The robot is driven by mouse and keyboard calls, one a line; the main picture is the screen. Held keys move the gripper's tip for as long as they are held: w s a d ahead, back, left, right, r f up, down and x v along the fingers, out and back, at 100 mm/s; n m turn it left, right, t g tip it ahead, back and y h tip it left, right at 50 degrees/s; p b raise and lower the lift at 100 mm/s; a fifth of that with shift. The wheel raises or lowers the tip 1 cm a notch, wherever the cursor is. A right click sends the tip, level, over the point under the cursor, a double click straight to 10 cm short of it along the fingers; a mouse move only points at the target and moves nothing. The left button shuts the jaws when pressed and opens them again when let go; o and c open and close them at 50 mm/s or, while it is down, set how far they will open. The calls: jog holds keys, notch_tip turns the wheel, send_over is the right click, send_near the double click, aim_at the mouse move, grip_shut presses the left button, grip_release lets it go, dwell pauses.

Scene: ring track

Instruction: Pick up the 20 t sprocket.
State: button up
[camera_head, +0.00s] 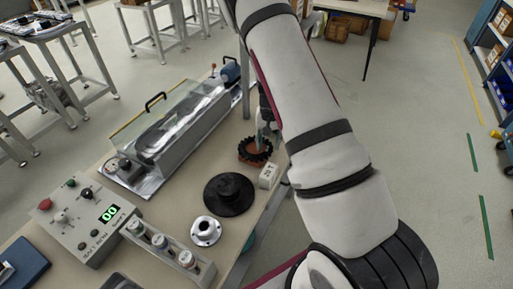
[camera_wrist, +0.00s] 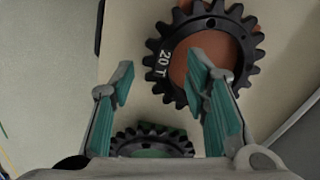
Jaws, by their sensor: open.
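The 20 t sprocket (camera_wrist: 178,83) is a black toothed ring marked "20 T", lying around an orange-brown disc (camera_wrist: 232,50) in the upper right of the wrist view. A black toothed ring with a reddish centre (camera_head: 249,158) also shows on the bench beside my arm in the head view. My gripper (camera_wrist: 162,78) is open, its teal-padded fingers apart and nothing held between them. The right finger overlaps the sprocket in the picture; I cannot tell whether they touch. In the head view my gripper (camera_head: 265,128) is partly hidden by my arm, close to the sprocket.
A second black toothed sprocket (camera_wrist: 152,133) with green shows low between the fingers. A white marked block (camera_head: 269,175), a black round hub (camera_head: 229,194) and a white flange (camera_head: 205,231) stand nearby. A clear-covered machine (camera_head: 175,125) lies left; the bench edge is close on the right.

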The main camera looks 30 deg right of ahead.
jog(key=shift+f, duration=0.8)
jog(key=shift+c, duration=0.2)
grip_shut()
jog(key=shift+r, duration=0.2)
